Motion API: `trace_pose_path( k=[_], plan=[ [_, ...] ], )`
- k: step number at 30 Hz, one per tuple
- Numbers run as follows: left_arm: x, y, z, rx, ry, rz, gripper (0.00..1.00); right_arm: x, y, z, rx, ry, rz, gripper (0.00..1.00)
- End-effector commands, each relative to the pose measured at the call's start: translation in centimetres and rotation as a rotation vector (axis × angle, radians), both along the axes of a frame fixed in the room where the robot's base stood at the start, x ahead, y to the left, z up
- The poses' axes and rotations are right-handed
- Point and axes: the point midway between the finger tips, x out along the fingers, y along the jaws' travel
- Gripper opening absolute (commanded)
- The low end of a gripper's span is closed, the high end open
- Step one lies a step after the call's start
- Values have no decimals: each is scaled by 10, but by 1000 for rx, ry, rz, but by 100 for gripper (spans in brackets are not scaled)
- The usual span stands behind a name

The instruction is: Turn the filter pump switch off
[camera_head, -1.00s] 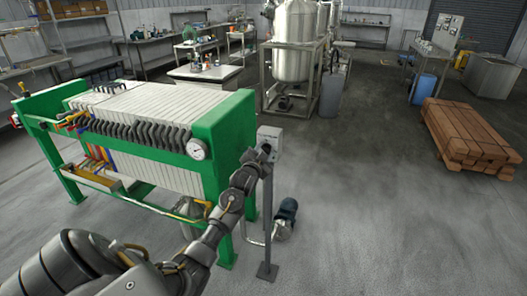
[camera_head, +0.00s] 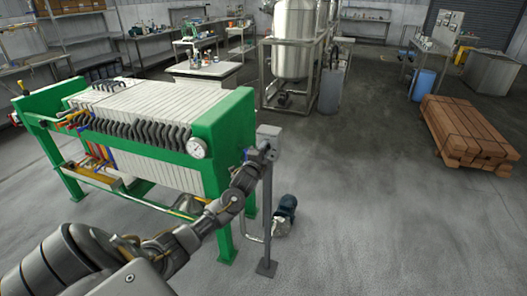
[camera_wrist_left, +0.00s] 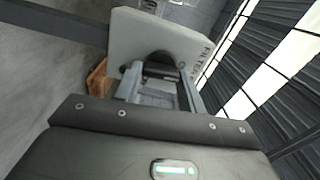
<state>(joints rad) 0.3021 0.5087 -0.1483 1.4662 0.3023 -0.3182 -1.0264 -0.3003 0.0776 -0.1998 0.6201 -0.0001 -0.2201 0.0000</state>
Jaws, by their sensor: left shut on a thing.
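The filter pump switch box (camera_head: 269,131) is a small grey box on top of a thin grey post (camera_head: 267,215), to the right of the green filter press. My left gripper (camera_head: 268,153) is at the box and covers its lower part in the head view. In the left wrist view the pale face of the box (camera_wrist_left: 140,32) shows part of a "FILTER" label at its right edge. A dark rounded switch knob (camera_wrist_left: 161,58) lies between the fingers of my left gripper (camera_wrist_left: 160,88), which is shut on it. The knob's setting cannot be read. My right gripper is not in view.
The green filter press (camera_head: 225,130) with its white plates stands close to the left of the post. A blue pump (camera_head: 286,208) sits on the floor behind the post. Stacked timber (camera_head: 465,135) lies at the right. The floor between is clear.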

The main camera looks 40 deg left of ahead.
Motion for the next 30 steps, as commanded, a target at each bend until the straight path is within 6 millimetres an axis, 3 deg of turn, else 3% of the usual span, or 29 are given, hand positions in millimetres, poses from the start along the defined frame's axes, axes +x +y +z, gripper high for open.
trace_pose_path(
  k=[23,24,29,30],
  plan=[
    [0,0,-1,100,36,0,17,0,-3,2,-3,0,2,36],
    [0,0,-1,100,36,0,41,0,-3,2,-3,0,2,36],
    [0,0,-1,99,36,0,62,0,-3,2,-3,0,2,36],
    [0,0,-1,99,36,0,62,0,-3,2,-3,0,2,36]
  ],
)
